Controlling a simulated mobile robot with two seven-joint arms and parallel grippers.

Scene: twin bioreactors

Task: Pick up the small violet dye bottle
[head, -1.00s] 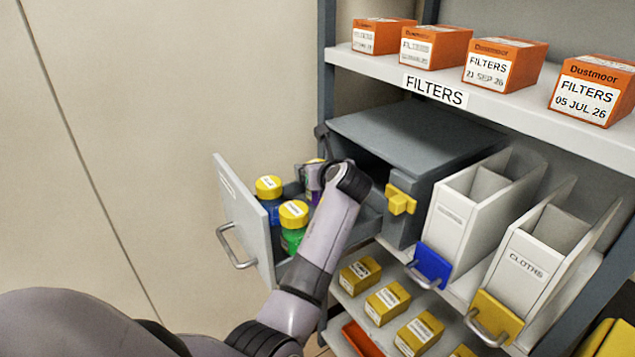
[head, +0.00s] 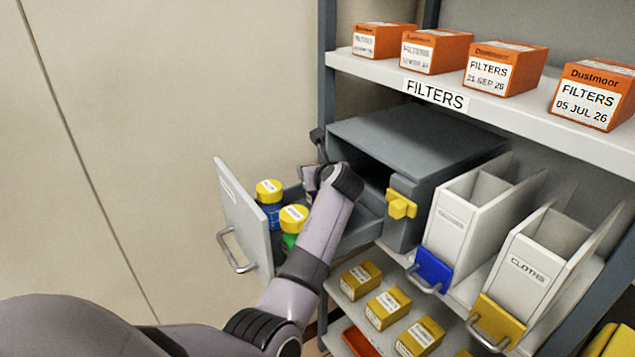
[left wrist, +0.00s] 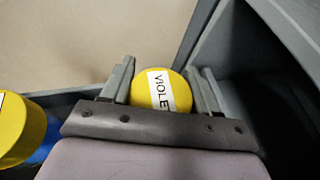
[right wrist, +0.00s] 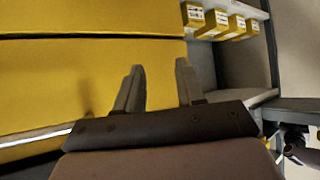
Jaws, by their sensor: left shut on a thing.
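The violet dye bottle shows in the left wrist view as a yellow cap (left wrist: 160,90) with a white label reading "VIOLE", the rest cut off. My left gripper (left wrist: 163,78) is shut on it, one finger on each side of the cap. In the head view my left forearm and wrist cover nearly all of the bottle and the gripper, over the open grey drawer (head: 243,215). Whether the bottle is clear of the drawer floor cannot be told. My right gripper (right wrist: 158,80) is open and empty, in front of a yellow surface.
A blue bottle (head: 270,212) and a green bottle (head: 290,240), both yellow-capped, stand in the drawer near its front. The grey cabinet (head: 410,130) is behind. White bins (head: 455,225), small yellow boxes (head: 388,308) and orange filter boxes (head: 505,68) fill the shelves.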

